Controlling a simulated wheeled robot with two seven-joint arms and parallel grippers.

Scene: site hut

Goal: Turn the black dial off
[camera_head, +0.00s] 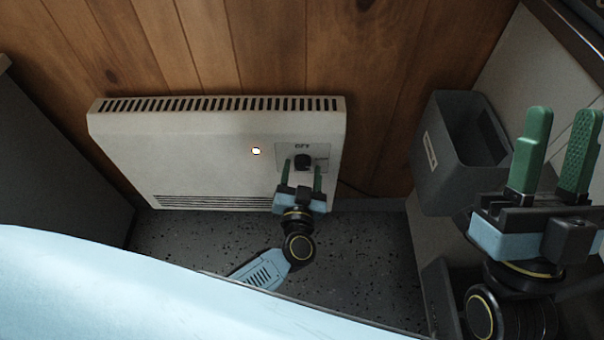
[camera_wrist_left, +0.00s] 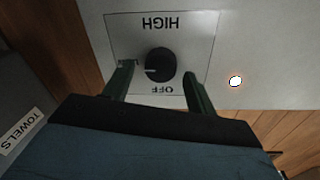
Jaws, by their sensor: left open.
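The black dial (camera_head: 303,161) sits on a square plate at the right of a white wall heater (camera_head: 215,150). The left wrist view shows the dial (camera_wrist_left: 160,65) upside down, with HIGH above it and OFF below. A pale mark on the dial points left in that view, towards a small label partly hidden by a finger. In the head view OFF stands above the dial. My left gripper (camera_head: 302,176) is open, its green fingers on either side of the dial; contact cannot be told. My right gripper (camera_head: 553,155) is open and empty at the right.
A small light (camera_head: 256,151) glows on the heater front. A dark grey bin (camera_head: 432,185) stands right of the heater; its label reads TOWELS in the left wrist view (camera_wrist_left: 20,132). Speckled floor (camera_head: 375,260) lies clear below. A pale blue surface fills the lower left.

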